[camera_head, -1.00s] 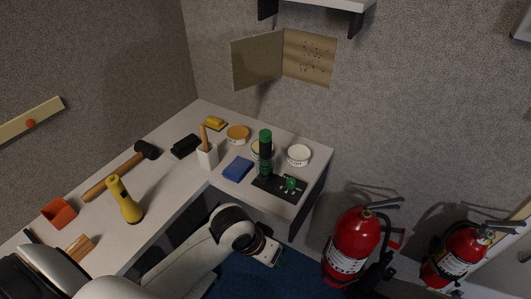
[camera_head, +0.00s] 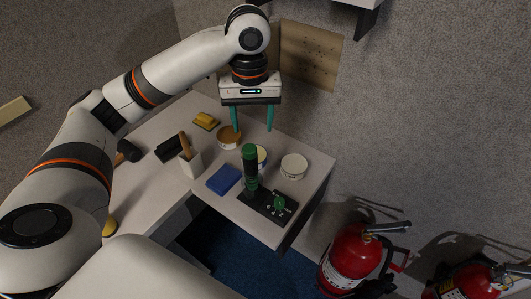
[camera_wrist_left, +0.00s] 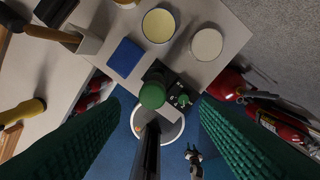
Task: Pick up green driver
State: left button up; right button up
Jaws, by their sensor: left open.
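The green driver (camera_head: 250,165) stands upright at the front right of the desk, with a green top and a dark body. It is beside or on a black plate (camera_head: 263,204) with a green knob (camera_head: 279,203); I cannot tell which. In the left wrist view its round green top (camera_wrist_left: 152,95) shows between the fingers. My left gripper (camera_head: 252,125) is open and empty, fingers pointing down, raised above and behind the driver in the head view. The left wrist view shows its two green fingers (camera_wrist_left: 165,98) wide apart.
A blue block (camera_head: 224,179), a white tub (camera_head: 293,166), an orange-topped tin (camera_head: 229,138) and a white holder with a wooden handle (camera_head: 190,163) stand near the driver. Red fire extinguishers (camera_head: 350,258) stand right of the desk. A board (camera_head: 309,55) hangs behind.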

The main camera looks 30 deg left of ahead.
aim_at(250, 156)
pick_arm(q)
jog(key=shift+s+a+f, duration=0.1)
jog(key=shift+s+f, duration=0.1)
jog(key=shift+f, duration=0.15)
jog(key=f, duration=0.1)
jog(key=s+f, duration=0.1)
jog(key=f, duration=0.2)
jog(key=shift+s+f+p, duration=0.2)
jog(key=shift+s+p, duration=0.1)
jog(key=shift+s, duration=0.1)
jog(key=f, duration=0.1)
jog(key=f+p, duration=0.1)
jog(key=f, duration=0.2)
jog(key=shift+w+a+f, duration=0.15)
jog(key=shift+w+f, duration=0.25)
jog(key=shift+f+p, duration=0.3)
jog(key=shift+f, duration=0.3)
jog(key=shift+w, duration=0.1)
jog(key=c, duration=1.1)
jog(key=shift+c, duration=0.6)
pick_arm(e)
jog(key=s+r, duration=0.2)
jog(key=s, duration=0.1)
jog(key=shift+s+d, duration=0.15)
jog(key=shift+s, duration=0.05)
